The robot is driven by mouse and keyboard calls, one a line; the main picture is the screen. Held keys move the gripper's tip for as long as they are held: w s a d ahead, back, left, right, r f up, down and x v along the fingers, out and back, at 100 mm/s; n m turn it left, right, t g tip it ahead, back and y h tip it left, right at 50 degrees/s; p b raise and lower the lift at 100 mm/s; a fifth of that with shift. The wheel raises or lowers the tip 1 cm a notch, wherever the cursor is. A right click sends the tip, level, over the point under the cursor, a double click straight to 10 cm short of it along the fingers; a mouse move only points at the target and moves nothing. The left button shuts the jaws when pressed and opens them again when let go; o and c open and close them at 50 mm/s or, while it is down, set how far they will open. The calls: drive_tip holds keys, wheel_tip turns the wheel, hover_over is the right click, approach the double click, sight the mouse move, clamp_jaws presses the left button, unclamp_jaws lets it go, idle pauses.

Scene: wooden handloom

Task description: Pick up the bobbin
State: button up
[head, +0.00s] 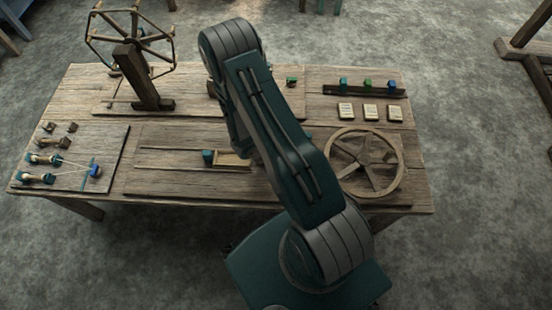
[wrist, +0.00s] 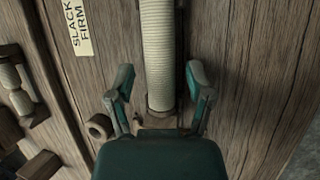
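My gripper (wrist: 160,72) is open in the wrist view, one finger on each side of a long pale ribbed cylinder (wrist: 159,45). The cylinder may be the bobbin, but I cannot tell for sure. Gaps show between it and both fingers. Its near end meets a small brown wooden piece (wrist: 157,122), and its far end runs out of the picture. In the head view my arm hides the gripper and whatever is at it. A small green spool-like piece (head: 291,81) stands on the table right of my arm.
On the table (head: 84,84) are a reel (head: 146,80), a spoked wheel (head: 401,180), a trough (head: 233,161) and a rack (head: 350,91). Spools with threads (head: 75,165) lie at left. The wrist view shows a SLACK FIRM label (wrist: 77,28) and a small ring (wrist: 98,127).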

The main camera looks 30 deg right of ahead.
drive_tip(key=c, duration=0.7)
drive_tip(key=shift+r, duration=0.1)
